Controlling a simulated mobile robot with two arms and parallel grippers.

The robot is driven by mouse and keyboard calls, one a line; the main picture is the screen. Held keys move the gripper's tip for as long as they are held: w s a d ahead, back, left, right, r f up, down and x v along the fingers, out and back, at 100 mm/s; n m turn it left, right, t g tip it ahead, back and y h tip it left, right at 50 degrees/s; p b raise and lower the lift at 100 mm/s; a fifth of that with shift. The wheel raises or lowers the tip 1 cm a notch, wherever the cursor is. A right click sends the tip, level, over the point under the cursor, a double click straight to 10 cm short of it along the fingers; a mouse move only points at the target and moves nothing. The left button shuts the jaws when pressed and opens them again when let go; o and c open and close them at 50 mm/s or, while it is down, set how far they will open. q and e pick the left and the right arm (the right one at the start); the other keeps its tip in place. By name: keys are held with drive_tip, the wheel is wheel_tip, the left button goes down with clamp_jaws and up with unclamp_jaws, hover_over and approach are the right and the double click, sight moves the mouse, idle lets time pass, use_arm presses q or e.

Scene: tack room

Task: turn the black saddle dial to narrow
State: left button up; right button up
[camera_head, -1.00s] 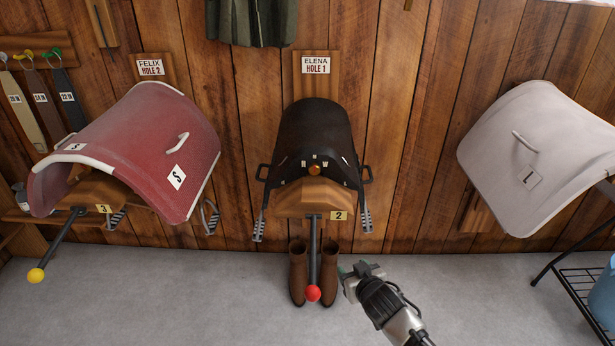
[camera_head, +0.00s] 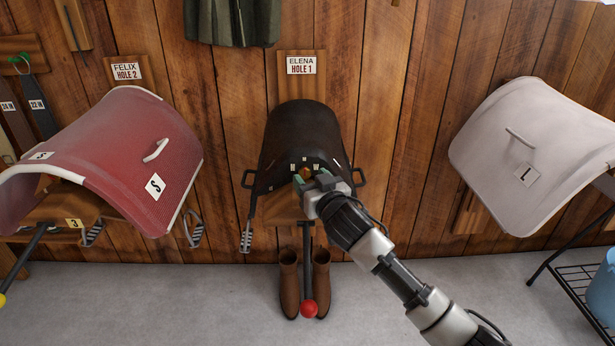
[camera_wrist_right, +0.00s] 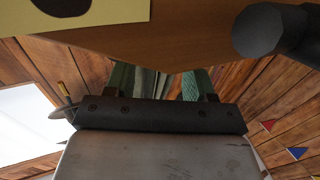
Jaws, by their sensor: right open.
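The black saddle (camera_head: 306,130) sits on the middle wooden rack below the sign "ELENA HOLE 1". Its small brass-orange dial (camera_head: 306,170) is at the front, with white marks above it. The dial is partly hidden by my right gripper, and its pointing direction cannot be told. My right gripper (camera_head: 307,183) is open, with green fingertips right at the dial; whether they touch it is unclear. In the right wrist view the two green fingers (camera_wrist_right: 160,82) stand apart; the dial does not show there. My left gripper is out of view.
The wooden rack block (camera_wrist_right: 190,35) is close to my right gripper. A red-knobbed rod (camera_head: 308,308) and brown boots (camera_head: 289,285) are below. A stirrup (camera_head: 246,238) hangs left. The red saddle (camera_head: 120,150) and pale saddle (camera_head: 500,140) flank it.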

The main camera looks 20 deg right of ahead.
sight(305, 171)
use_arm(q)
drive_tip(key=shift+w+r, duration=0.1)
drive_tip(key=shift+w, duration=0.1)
use_arm(e)
drive_tip(key=shift+w+a, duration=0.1)
drive_tip(key=shift+w, duration=1.05)
drive_tip(key=shift+c, duration=0.5)
drive_tip(key=c, duration=0.8)
